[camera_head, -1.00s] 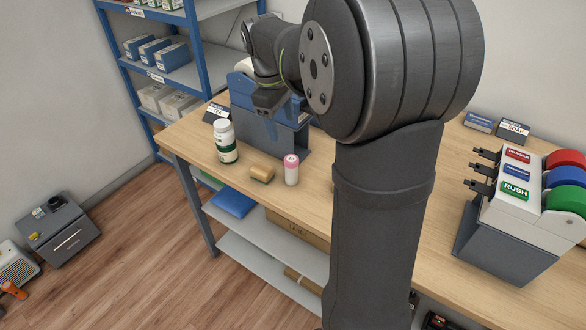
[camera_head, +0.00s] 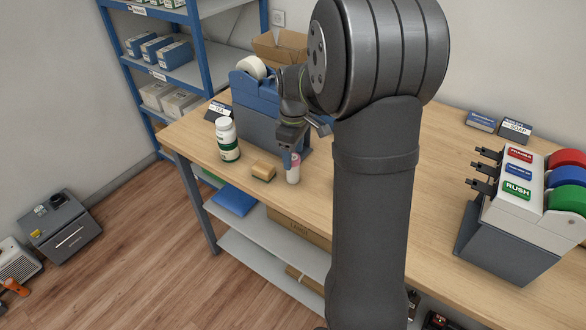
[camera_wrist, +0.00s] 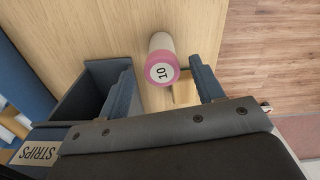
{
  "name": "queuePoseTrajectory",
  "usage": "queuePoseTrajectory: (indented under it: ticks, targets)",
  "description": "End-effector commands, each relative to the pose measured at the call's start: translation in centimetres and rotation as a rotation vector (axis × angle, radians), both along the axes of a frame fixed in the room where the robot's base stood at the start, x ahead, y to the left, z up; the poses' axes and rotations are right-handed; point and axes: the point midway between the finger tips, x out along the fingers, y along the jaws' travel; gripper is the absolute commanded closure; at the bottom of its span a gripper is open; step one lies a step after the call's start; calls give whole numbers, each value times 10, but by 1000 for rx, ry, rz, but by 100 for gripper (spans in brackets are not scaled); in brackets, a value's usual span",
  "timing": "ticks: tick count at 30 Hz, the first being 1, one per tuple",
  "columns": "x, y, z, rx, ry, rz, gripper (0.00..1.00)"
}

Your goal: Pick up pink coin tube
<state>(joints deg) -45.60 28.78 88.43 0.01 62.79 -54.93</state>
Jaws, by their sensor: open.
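The pink coin tube (camera_head: 293,172) stands upright near the front edge of the wooden counter in the head view. In the wrist view its pink top with a "10" label (camera_wrist: 162,69) shows between and just beyond the two fingertips. My gripper (camera_head: 290,158) is open and hangs right at the tube; in the wrist view its blue-grey fingers (camera_wrist: 164,80) lie on either side, with a gap visible to the tube. In the head view a finger covers part of the tube's upper left.
A tan block (camera_head: 263,170) lies just left of the tube, and a white bottle with a green label (camera_head: 228,140) stands farther left. A blue-grey dispenser (camera_head: 254,127) stands close behind. The tape unit (camera_head: 510,215) is far right. The counter's front edge is near.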

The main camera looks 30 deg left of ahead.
Motion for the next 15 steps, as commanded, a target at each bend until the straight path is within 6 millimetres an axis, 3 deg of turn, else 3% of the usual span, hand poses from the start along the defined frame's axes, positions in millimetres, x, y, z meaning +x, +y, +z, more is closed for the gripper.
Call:
queuePoseTrajectory:
  ticks: [15]
  targets:
    - [-3,0,-54,-1,0,0,39]
